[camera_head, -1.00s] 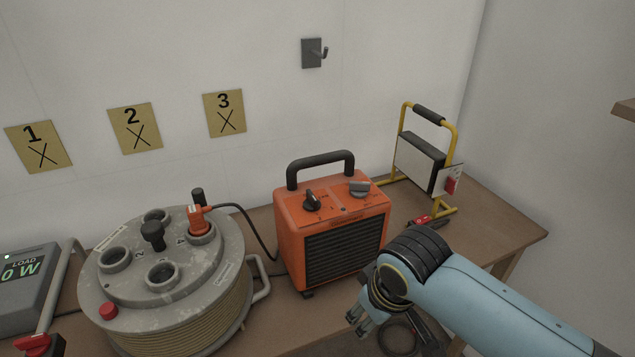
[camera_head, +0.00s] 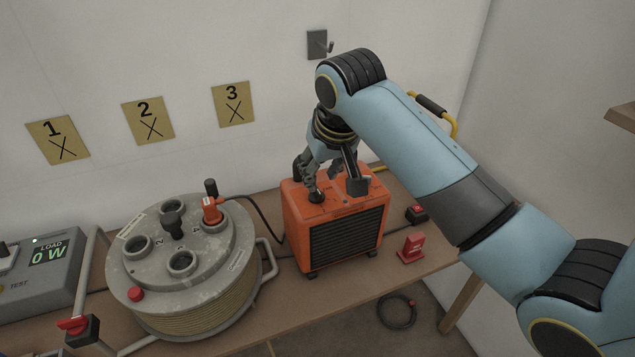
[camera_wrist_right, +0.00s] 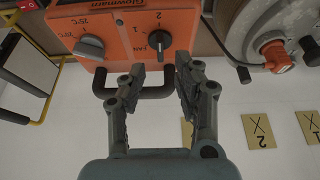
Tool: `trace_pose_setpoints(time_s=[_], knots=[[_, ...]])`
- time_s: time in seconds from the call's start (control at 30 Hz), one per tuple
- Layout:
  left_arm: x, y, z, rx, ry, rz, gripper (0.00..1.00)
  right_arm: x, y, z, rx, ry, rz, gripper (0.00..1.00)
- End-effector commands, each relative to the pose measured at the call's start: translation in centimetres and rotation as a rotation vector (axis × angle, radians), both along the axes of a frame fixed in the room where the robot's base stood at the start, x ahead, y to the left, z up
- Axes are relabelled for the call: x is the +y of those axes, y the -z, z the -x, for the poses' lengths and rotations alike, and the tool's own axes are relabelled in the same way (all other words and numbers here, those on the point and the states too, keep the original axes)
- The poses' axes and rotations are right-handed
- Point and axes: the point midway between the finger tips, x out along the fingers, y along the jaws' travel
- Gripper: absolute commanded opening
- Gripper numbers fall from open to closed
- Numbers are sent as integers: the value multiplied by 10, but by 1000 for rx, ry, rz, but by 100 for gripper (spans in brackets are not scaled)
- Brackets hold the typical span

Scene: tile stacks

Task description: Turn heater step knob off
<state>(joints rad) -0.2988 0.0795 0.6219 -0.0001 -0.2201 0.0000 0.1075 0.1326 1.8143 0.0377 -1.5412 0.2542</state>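The orange heater (camera_head: 345,232) stands on the bench with its dark grille facing front. Its step knob (camera_head: 316,196) is small and dark, partly behind my fingers. In the wrist view the black step knob (camera_wrist_right: 159,40) sits by the FAN, 1 and 2 marks; its exact setting is hard to read. A grey temperature knob (camera_wrist_right: 89,47) sits beside it. My right gripper (camera_head: 313,185) is over the heater's top, fingers pointing down. In the wrist view my right gripper (camera_wrist_right: 160,75) is open and empty, its fingertips apart and short of the step knob. My left gripper is out of view.
The heater's black handle (camera_wrist_right: 140,93) crosses below the knobs in the wrist view. A grey cable reel (camera_head: 185,270) with an orange plug (camera_head: 211,210) stands left of the heater. A load meter (camera_head: 45,275) reads 0 W. A red block (camera_head: 412,248) lies to the right.

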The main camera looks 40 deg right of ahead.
Motion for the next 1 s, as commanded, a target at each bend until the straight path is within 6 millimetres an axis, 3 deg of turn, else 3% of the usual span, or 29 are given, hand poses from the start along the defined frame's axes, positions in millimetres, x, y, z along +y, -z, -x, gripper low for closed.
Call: trace_pose_setpoints(time_s=[0.1, 0.3, 0.67, 0.9, 1.0], knots=[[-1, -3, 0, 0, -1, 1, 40, -2, 21, -8, 3, 0, 0, 32], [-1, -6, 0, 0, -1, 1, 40, -4, 43, -18, 1, -1, 0, 32], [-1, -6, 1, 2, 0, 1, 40, -5, 49, -20, -1, -1, 0, 32], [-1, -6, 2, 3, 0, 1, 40, -5, 49, -20, -1, -1, 1, 0], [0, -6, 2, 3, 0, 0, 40, -5, 49, -20, 0, -1, 0, 0]])
